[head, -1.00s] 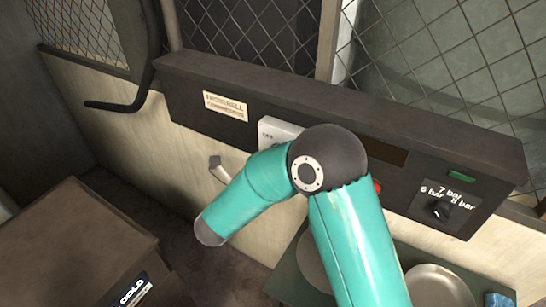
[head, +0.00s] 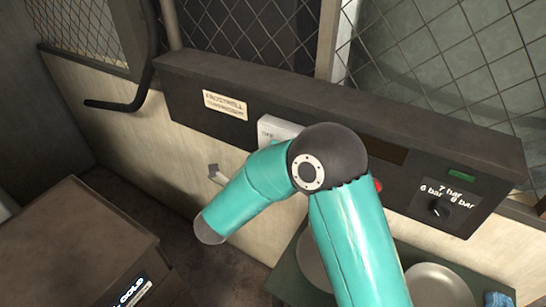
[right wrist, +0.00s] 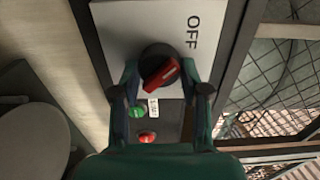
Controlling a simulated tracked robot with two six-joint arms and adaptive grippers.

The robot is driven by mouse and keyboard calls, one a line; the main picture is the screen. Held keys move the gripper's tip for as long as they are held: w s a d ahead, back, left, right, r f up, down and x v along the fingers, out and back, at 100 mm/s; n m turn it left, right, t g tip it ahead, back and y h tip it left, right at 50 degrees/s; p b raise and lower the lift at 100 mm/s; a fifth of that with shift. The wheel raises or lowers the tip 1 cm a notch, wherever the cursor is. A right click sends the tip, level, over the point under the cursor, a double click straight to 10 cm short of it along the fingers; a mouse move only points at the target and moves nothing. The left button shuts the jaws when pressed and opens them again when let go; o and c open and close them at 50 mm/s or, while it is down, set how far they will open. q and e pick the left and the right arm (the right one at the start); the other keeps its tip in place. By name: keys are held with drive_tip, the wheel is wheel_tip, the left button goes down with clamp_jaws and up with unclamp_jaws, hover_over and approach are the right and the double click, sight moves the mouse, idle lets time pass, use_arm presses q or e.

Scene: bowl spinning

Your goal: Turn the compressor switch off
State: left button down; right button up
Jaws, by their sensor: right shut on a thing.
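The compressor switch is a round black knob with a red handle (right wrist: 160,75) on a white plate marked OFF (right wrist: 145,35), seen in the right wrist view. The red handle is tilted, running from lower left to upper right. My right gripper (right wrist: 162,88) is shut on the knob, one finger on each side of it. In the head view, part of the white plate (head: 278,130) shows on the dark compressor panel (head: 190,98). My teal right arm hides the knob and the right gripper there. My left gripper is not in view.
Below the knob are a green button (right wrist: 137,112) and a red button (right wrist: 147,138). A pressure dial (head: 439,207) sits on the panel's right. Plates (head: 435,280) lie below the panel. Wire mesh rises behind.

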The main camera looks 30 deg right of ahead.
drive_tip(key=shift+a+f, duration=0.1)
drive_tip(key=shift+f, duration=0.05)
drive_tip(key=o, duration=1.1)
drive_tip(key=shift+w, duration=0.1)
drive_tip(key=shift+o, duration=0.2)
drive_tip(key=v, duration=1.2)
